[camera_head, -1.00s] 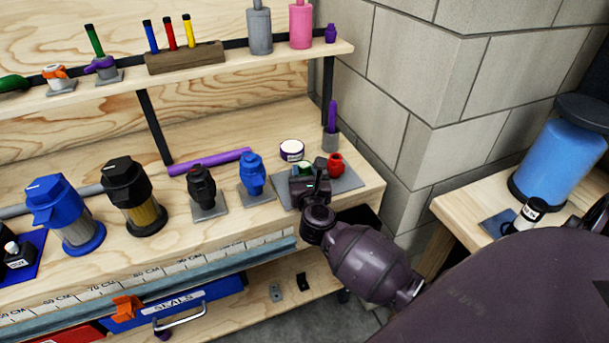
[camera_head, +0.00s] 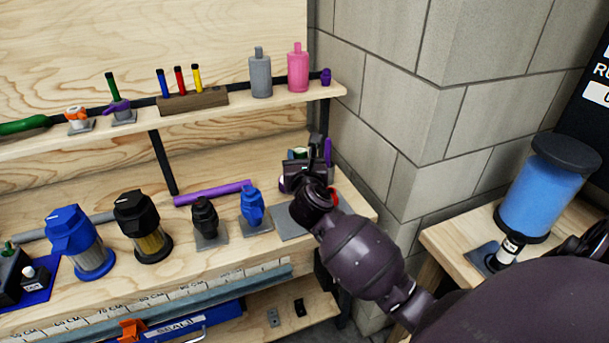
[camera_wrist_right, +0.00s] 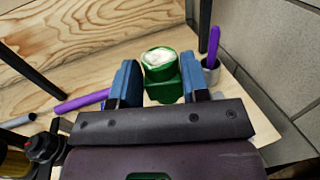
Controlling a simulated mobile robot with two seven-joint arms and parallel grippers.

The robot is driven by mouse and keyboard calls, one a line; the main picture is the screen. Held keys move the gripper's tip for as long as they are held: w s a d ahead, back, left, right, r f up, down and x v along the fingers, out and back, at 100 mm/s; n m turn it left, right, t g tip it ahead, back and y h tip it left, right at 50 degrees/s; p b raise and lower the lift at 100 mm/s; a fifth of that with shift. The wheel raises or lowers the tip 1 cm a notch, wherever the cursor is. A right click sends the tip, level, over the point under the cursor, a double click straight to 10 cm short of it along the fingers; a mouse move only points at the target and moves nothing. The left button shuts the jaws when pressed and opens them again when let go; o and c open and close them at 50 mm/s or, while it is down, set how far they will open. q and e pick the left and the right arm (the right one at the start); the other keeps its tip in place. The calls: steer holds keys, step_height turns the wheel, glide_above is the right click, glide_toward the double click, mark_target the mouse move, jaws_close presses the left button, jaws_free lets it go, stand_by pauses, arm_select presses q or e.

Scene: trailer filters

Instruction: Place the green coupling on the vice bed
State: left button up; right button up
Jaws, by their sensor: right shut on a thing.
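The green coupling (camera_wrist_right: 163,72) is between the blue fingertips of my right gripper (camera_wrist_right: 160,84) in the right wrist view; its pale top faces up. My right gripper is shut on it. In the head view my right gripper (camera_head: 302,168) is above the back of the bench's right end, and only a bit of green shows there. My left gripper is not in view. I cannot make out the vice bed for sure.
A grey mat (camera_head: 289,222) lies below my right gripper, with a red part (camera_head: 334,196) mostly hidden behind my wrist. Blue (camera_head: 252,206) and black (camera_head: 205,217) fittings stand to the left. A purple rod (camera_head: 213,192) lies behind them. A block wall (camera_head: 385,130) rises at right.

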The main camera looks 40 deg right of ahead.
mark_target(301, 147)
step_height(301, 147, up, 3)
steer(key=shift+r+p, duration=0.1)
steer(key=shift+p, duration=0.2)
steer(key=s+a+r+n+t+y, duration=0.1)
steer(key=s+a+n+y, duration=0.15)
steer(key=a, duration=0.35)
steer(key=s+a+r+n+t+y, duration=0.1)
steer(key=s+a+n+y, duration=0.15)
steer(key=a, duration=0.25)
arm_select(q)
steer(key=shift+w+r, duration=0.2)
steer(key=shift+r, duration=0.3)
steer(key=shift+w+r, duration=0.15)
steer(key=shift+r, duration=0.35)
arm_select(e)
steer(key=s+a+f+y, duration=0.3)
steer(key=s+a+f, duration=0.2)
steer(key=s+f, duration=0.1)
steer(key=shift+s+a+f+n, duration=0.25)
steer(key=shift+f+n, duration=0.05)
steer(key=shift+f, duration=0.1)
steer(key=shift+s, duration=0.1)
